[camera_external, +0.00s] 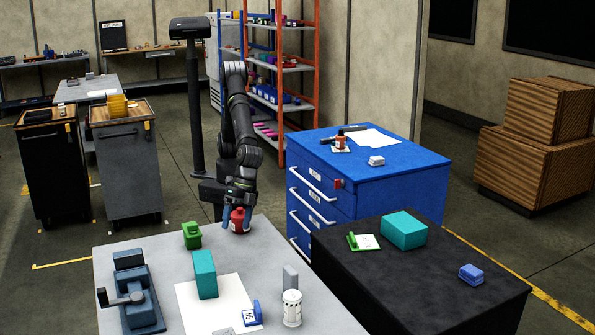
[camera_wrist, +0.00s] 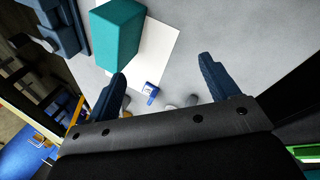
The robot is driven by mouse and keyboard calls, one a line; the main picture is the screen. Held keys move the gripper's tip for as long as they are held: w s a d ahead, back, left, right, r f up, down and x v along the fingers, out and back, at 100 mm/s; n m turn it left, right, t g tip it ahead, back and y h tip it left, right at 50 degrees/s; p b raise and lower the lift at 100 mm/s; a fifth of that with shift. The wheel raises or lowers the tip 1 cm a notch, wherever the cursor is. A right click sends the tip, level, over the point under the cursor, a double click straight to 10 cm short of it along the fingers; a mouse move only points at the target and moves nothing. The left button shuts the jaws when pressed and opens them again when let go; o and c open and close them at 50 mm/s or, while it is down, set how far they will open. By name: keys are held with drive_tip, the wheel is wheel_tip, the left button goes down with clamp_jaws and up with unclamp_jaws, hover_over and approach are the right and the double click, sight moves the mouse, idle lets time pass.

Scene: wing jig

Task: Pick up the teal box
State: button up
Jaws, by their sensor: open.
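A tall teal box (camera_external: 204,275) stands upright on the grey table, at the back edge of a white sheet. It also shows in the wrist view (camera_wrist: 118,33), at upper left, ahead of my left finger and apart from it. A second, wider teal box (camera_external: 404,230) sits on the black-topped cabinet at right. My gripper (camera_external: 239,212) is at the far end of the grey table, beyond the tall box. In the wrist view my gripper (camera_wrist: 162,68) has its fingers wide apart, with nothing seen held between them.
A red bottle (camera_external: 239,222) appears by my fingers in the external view; contact cannot be told. A green block (camera_external: 192,236), a blue vise (camera_external: 136,290), a white canister (camera_external: 292,309) and a blue item (camera_external: 252,313) stand near the white sheet (camera_external: 222,301).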

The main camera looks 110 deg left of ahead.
sight(205, 271)
drive_tip(key=s+d+r+m+t+y, duration=0.1)
drive_tip(key=s+d+r+m+t, duration=0.25)
drive_tip(key=s+d+m, duration=0.5)
drive_tip(key=shift+n, duration=0.75)
drive_tip(key=x, duration=1.7)
drive_tip(key=shift+d+r, duration=0.15)
drive_tip(key=shift+d, duration=0.25)
drive_tip(key=c, duration=1.3)
